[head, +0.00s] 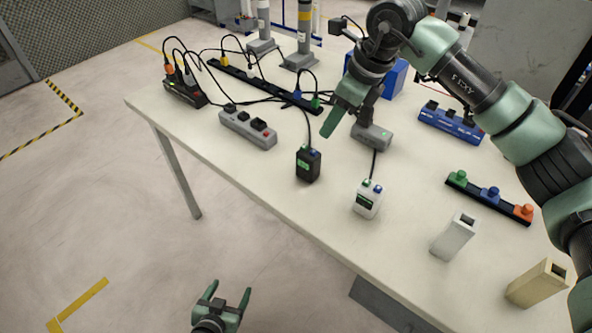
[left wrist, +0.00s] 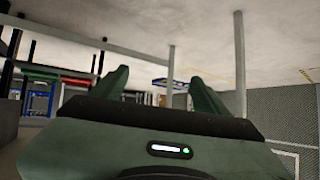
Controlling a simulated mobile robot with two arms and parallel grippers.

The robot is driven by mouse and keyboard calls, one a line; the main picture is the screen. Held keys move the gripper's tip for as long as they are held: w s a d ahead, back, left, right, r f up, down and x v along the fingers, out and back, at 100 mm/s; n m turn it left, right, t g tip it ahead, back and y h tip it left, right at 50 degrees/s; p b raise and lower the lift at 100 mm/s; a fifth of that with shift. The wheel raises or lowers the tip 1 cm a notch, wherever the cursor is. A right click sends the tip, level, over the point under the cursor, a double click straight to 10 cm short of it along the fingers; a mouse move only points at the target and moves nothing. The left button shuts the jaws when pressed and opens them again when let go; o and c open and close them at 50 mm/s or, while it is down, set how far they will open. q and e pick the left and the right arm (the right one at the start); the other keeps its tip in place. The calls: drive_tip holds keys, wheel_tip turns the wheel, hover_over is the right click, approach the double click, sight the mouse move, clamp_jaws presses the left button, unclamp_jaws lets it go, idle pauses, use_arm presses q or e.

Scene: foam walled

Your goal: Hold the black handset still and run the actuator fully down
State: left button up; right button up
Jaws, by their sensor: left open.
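The black handset (head: 308,166) stands on the table near its front edge, with small blue and green buttons on top, a green display and a cable. A white handset (head: 367,200) stands to its right. Two upright columns, one with white bands (head: 263,22) and one with yellow bands (head: 304,36), stand on grey bases at the back. My left gripper (head: 230,287) is open and empty beyond the table's front edge; its spread fingers show in the left wrist view (left wrist: 160,88). My right gripper (head: 345,125) is above the table, behind and right of the black handset; its finger gap is unclear.
Power strips, one grey (head: 248,128) and one long black (head: 250,82), lie behind with loose cables. A blue box (head: 392,78), a blue strip (head: 450,125), a button strip (head: 488,198) and white (head: 453,238) and beige (head: 537,284) blocks are right. Front-left floor is clear.

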use_arm(q)
drive_tip(key=w+r+t, duration=0.3)
drive_tip(key=w+r, duration=0.1)
drive_tip(key=r, duration=0.6)
wheel_tip(320, 180, up, 25)
drive_tip(key=n+t+h, duration=0.2)
drive_tip(key=n+h, duration=0.7)
drive_tip(key=n, duration=1)
hover_over(303, 165)
drive_tip(key=a+v, duration=0.1)
drive_tip(key=v, duration=0.5)
drive_tip(key=w+d+f+n, duration=0.1)
drive_tip(key=f+n, duration=0.1)
drive_tip(key=n, duration=0.1)
drive_tip(key=f+n+g, duration=0.1)
drive_tip(key=f+n, duration=0.1)
drive_tip(key=n, duration=0.2)
drive_tip(key=w+d+f+n, duration=0.1)
drive_tip(key=n, duration=0.2)
drive_tip(key=shift+w+d+f+n+h, duration=0.3)
drive_tip(key=shift+w+d+f+n, duration=0.05)
drive_tip(key=shift+w+f+n, duration=0.15)
drive_tip(key=shift+f+n, duration=0.1)
drive_tip(key=shift+n, duration=0.1)
drive_tip(key=shift+w+d+f, duration=0.1)
drive_tip(key=shift+w+d, duration=0.05)
drive_tip(key=x, duration=0.7)
drive_tip(key=shift+w+d+f, duration=0.1)
drive_tip(key=shift+w+f, duration=0.05)
